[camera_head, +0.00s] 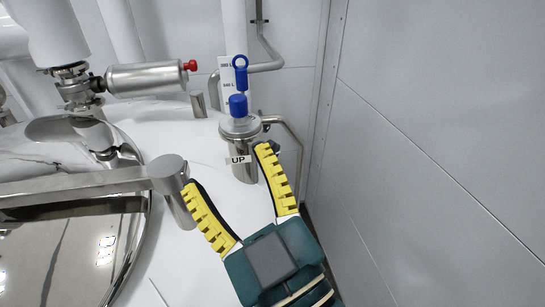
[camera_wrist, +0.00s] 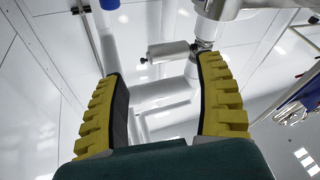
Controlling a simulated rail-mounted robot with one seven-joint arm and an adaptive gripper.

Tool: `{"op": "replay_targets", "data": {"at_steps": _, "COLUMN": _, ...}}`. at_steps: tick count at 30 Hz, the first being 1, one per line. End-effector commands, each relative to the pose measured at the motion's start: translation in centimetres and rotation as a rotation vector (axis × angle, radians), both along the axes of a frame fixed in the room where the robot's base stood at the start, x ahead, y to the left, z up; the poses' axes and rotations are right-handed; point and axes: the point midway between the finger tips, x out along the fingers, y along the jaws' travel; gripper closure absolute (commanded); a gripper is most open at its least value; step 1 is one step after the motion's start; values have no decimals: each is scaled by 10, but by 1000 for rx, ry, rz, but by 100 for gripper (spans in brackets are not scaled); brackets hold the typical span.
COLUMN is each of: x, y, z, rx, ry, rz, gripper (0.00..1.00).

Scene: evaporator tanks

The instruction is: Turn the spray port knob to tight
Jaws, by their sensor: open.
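A metal spray port (camera_head: 243,172) with a white "UP" label stands on the white tank top in the head view. Its top carries a blue cap (camera_head: 238,105) and a blue ring piece (camera_head: 241,75). A small dark knob-like part shows at its right side, partly covered by my right finger; I cannot tell whether this is the knob or how tight it is. My gripper (camera_head: 226,167) is open and empty, with yellow ridged fingers. Its right fingertip is close beside the port; contact cannot be told. My gripper also shows open in the wrist view (camera_wrist: 160,68).
A metal post (camera_head: 172,190) with a bar stands close to my left finger, beside a round hatch (camera_head: 70,255). A metal cylinder with a red end (camera_head: 150,77) lies at upper left. Pipes run behind the port. A grey wall (camera_head: 440,130) bounds the right side.

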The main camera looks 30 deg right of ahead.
Motion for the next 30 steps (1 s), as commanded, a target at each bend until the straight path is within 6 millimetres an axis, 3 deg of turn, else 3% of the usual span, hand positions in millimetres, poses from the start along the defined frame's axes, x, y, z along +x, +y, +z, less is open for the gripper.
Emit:
{"op": "replay_targets", "data": {"at_steps": 1, "x": 4, "y": -21, "z": -18, "rx": -127, "ry": 31, "rz": -38, "gripper": 29}}
{"op": "replay_targets", "data": {"at_steps": 4, "x": 9, "y": -53, "z": -36, "rx": -439, "ry": 87, "rz": -73, "gripper": 29}}
{"op": "replay_targets", "data": {"at_steps": 8, "x": 2, "y": -91, "z": -55, "rx": -851, "ry": 120, "rz": -90, "gripper": 29}}
{"op": "replay_targets", "data": {"at_steps": 12, "x": -23, "y": -125, "z": -69, "rx": -1296, "ry": 96, "rz": -90, "gripper": 29}}
{"op": "replay_targets", "data": {"at_steps": 16, "x": -50, "y": -141, "z": -74, "rx": -1627, "ry": 31, "rz": -86, "gripper": 29}}
{"op": "replay_targets", "data": {"at_steps": 20, "x": -65, "y": -146, "z": -73, "rx": -1800, "ry": -23, "rz": -88, "gripper": 29}}
{"op": "replay_targets", "data": {"at_steps": 23, "x": -63, "y": -144, "z": -70, "rx": -1833, "ry": -40, "rz": -85, "gripper": 29}}
{"op": "replay_targets", "data": {"at_steps": 30, "x": -19, "y": -131, "z": -66, "rx": -1828, "ry": -43, "rz": -81, "gripper": 29}}
